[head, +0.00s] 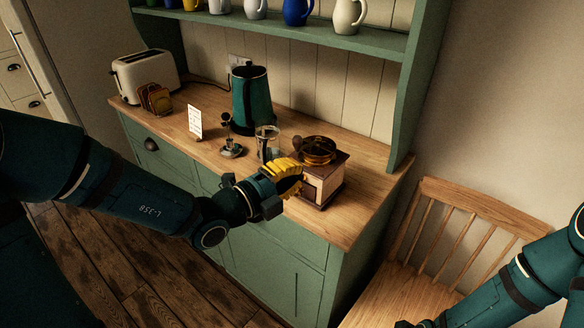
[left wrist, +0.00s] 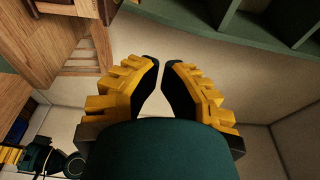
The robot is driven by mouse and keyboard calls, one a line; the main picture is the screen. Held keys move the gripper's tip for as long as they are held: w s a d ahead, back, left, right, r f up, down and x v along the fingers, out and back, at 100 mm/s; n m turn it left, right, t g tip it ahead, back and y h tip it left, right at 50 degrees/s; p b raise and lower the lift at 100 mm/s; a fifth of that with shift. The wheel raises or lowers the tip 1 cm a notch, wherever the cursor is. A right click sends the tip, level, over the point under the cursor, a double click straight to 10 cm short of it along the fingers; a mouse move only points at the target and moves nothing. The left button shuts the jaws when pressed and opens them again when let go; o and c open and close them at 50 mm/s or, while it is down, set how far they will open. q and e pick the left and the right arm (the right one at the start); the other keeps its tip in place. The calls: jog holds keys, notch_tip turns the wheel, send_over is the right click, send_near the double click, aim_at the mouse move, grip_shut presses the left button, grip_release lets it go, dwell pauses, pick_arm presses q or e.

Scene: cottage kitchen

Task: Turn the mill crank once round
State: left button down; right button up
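The mill (head: 330,179) is a brown wooden box with a pale front panel and a round brass top (head: 318,150). It stands on the counter near its right end. A dark piece that may be the crank's knob (head: 297,143) shows at the left of the brass top. My left gripper (head: 292,168) has yellow fingers and is right in front of the mill's upper left side, hiding part of it. In the left wrist view its fingertips (left wrist: 161,63) are close together with a narrow gap, nothing visible between them. My right gripper is not clearly seen; only its arm shows.
Left of the mill on the wooden counter (head: 205,138) stand a glass jar (head: 267,142), a small dark metal stand (head: 231,148), a white card (head: 195,121), a green kettle (head: 250,98) and a toaster (head: 146,72). A shelf overhangs behind. A wooden chair (head: 400,297) stands at the right.

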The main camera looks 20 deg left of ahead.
aim_at(308, 147)
pick_arm(q)
jog(key=w+b, duration=0.2)
jog(key=w, duration=0.6)
jog(key=shift+d, duration=0.3)
dwell(0.3)
